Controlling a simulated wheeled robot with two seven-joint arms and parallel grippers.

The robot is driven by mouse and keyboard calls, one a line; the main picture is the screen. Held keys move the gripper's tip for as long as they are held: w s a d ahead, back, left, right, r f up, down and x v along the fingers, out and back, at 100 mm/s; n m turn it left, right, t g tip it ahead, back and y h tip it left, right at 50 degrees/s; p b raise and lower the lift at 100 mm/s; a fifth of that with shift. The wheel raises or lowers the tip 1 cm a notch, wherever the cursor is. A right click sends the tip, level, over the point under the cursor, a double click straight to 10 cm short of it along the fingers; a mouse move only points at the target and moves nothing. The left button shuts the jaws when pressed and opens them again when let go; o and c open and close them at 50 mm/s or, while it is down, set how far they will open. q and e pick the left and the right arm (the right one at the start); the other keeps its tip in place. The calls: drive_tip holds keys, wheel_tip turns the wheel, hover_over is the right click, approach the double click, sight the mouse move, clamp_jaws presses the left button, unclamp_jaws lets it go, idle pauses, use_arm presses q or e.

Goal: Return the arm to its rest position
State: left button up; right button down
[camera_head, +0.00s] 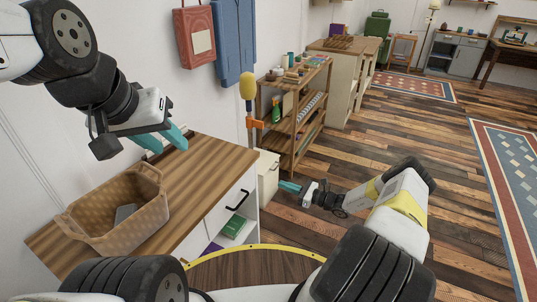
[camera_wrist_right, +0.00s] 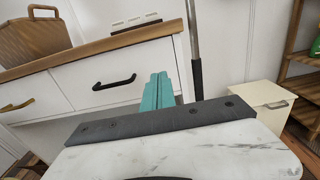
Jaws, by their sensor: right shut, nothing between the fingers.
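My left gripper (camera_head: 168,142) is raised above the back of the wood-topped cabinet, to the right of the wicker basket. Its two teal fingers look spread apart with nothing between them. The right arm reaches forward and is clear of the cabinet front.
The cabinet (camera_head: 190,170) bears the basket (camera_head: 90,235), which holds a dark grey thing (camera_head: 124,213). Its drawer has a black handle (camera_wrist_right: 115,82). The white bin (camera_head: 267,178) and a wooden shelf (camera_head: 297,147) stand behind my right gripper. Plank floor (camera_head: 440,160) is open to the right.

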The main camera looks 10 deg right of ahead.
drive_tip(key=s+a+r+n+g+h, duration=0.2)
drive_tip(key=s+r+n+g, duration=0.15)
drive_tip(key=r+n, duration=0.45)
drive_tip(key=s+a+r+n+g+h, duration=0.2)
drive_tip(key=s+r+n+g, duration=0.15)
drive_tip(key=r, duration=0.95)
drive_tip(key=s+a+r+n+g+h, duration=0.1)
drive_tip(key=s+r+n+g+h, duration=0.3)
drive_tip(key=r, duration=0.6)
drive_tip(key=s+d+r+n+t+h, duration=0.2)
drive_tip(key=s+r+n, duration=0.3)
drive_tip(key=s+r, duration=0.3)
drive_tip(key=s+d+r+n+t+h, duration=0.2)
drive_tip(key=s+r, duration=0.6)
drive_tip(key=s, duration=0.8)
drive_tip(key=n+t, duration=0.2)
drive_tip(key=t, duration=0.1)
drive_tip(key=shift+n+h, duration=0.35)
drive_tip(key=shift+h, duration=0.05)
drive_tip(key=shift+d, duration=0.1)
